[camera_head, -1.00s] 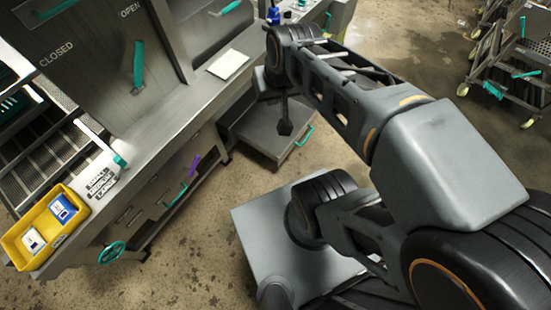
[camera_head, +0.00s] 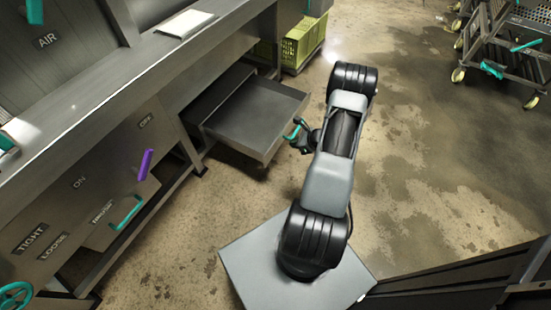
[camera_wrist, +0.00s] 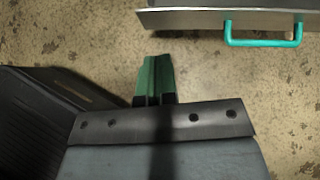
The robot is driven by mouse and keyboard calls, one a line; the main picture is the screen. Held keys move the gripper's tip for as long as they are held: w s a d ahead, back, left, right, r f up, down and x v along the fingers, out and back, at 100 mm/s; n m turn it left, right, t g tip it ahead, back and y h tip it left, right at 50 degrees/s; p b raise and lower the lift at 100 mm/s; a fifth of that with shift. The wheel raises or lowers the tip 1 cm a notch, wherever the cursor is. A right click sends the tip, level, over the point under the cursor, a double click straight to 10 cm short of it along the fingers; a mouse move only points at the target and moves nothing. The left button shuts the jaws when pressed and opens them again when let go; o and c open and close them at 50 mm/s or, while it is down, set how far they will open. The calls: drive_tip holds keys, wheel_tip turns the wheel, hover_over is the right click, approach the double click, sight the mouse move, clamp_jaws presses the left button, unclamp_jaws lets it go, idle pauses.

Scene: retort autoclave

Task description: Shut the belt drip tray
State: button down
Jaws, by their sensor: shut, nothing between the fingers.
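The belt drip tray (camera_head: 254,109) is a grey metal drawer pulled out from under the machine bench in the head view, with a teal handle (camera_head: 292,129) on its front. In the wrist view its front edge (camera_wrist: 185,20) shows at the top, with the teal handle (camera_wrist: 264,43) at the upper right. My gripper (camera_head: 303,146) is just in front of the handle in the head view, partly hidden by my arm. In the wrist view my gripper's green fingers (camera_wrist: 155,66) are together and empty, below and left of the handle, with floor showing between.
A yellow-green crate (camera_head: 303,43) stands behind the tray. The bench (camera_head: 130,75) runs along the left, with a purple lever (camera_head: 145,164) and another teal handle (camera_head: 126,213) below. Wheeled racks (camera_head: 505,45) stand at the upper right. Open floor lies right of my arm.

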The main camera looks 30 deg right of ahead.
wheel_tip(320, 180, down, 6)
drive_tip(key=m+b, duration=0.1)
drive_tip(key=m, duration=0.1)
drive_tip(key=b, duration=0.4)
approach(271, 150)
drive_tip(key=x, duration=0.5)
drive_tip(key=shift+s+a+f, duration=0.1)
drive_tip(key=shift+a+f, duration=0.15)
drive_tip(key=shift+f, duration=0.05)
drive_tip(key=shift+w+a, duration=0.25)
drive_tip(key=shift+w, duration=0.25)
